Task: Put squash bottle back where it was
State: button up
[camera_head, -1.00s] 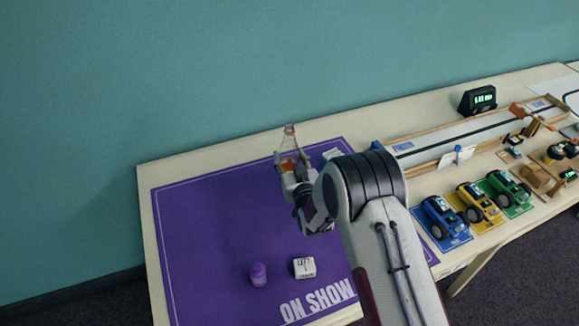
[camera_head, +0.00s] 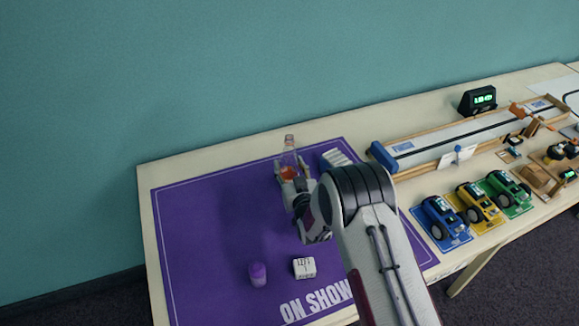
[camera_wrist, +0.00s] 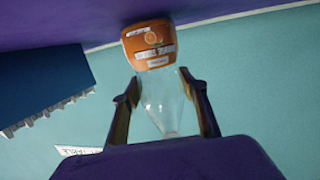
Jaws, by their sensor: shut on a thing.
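The squash bottle is clear with an orange label. It stands upright in my gripper over the far part of the purple mat (camera_head: 205,225); the clear body shows in the head view (camera_head: 289,156). My gripper (camera_head: 288,176) is shut around the bottle. In the wrist view, which is upside down, the fingers (camera_wrist: 166,98) flank the clear part, and the orange label (camera_wrist: 149,45) is by the mat at the top. I cannot tell whether the base touches the mat.
A blue and white item (camera_head: 337,158) lies close to the right of the bottle. A purple bottle (camera_head: 258,274) and a white block (camera_head: 304,268) stand near the mat's front. Toy cars (camera_head: 441,217) and a track (camera_head: 450,140) are to the right. The mat's left is clear.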

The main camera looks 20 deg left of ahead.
aim_at(292, 172)
jog(key=shift+f, duration=0.15)
jog(key=o, duration=1.2)
jog(key=shift+o, duration=0.2)
jog(key=shift+v, duration=3.8)
jog(key=shift+w, duration=0.1)
